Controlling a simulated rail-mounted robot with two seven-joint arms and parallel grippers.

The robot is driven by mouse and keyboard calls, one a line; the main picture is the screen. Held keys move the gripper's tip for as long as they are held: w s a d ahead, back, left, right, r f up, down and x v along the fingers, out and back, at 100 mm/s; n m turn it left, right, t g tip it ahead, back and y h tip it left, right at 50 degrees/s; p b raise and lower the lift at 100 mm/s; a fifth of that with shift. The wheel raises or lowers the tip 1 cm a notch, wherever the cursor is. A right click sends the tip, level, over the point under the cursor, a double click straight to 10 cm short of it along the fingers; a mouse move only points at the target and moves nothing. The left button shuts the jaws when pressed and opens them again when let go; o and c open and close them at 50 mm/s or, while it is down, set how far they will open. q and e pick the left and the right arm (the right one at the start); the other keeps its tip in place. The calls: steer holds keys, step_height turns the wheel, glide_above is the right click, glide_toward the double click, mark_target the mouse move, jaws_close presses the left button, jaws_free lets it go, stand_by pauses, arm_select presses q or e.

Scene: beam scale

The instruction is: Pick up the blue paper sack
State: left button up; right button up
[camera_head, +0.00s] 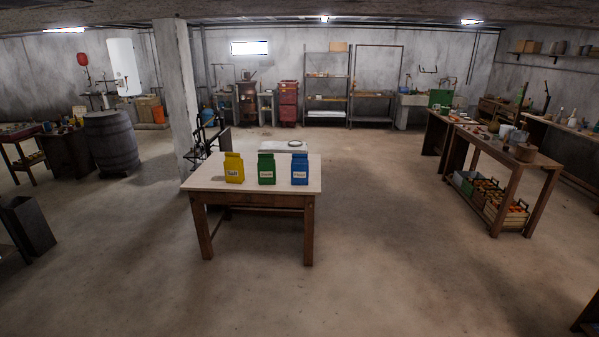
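A blue paper sack (299,170) with a white label stands upright on a wooden table with a pale top (215,181). It is the rightmost of three sacks in a row, near the table's right end. A green sack (266,169) stands in the middle and a yellow sack (234,168) on the left, with small gaps between them. Neither of my grippers shows in the head view.
A concrete pillar (176,85) rises behind the table's left end. Open floor (400,240) lies in front and to the right. A long workbench (500,150) stands at right.

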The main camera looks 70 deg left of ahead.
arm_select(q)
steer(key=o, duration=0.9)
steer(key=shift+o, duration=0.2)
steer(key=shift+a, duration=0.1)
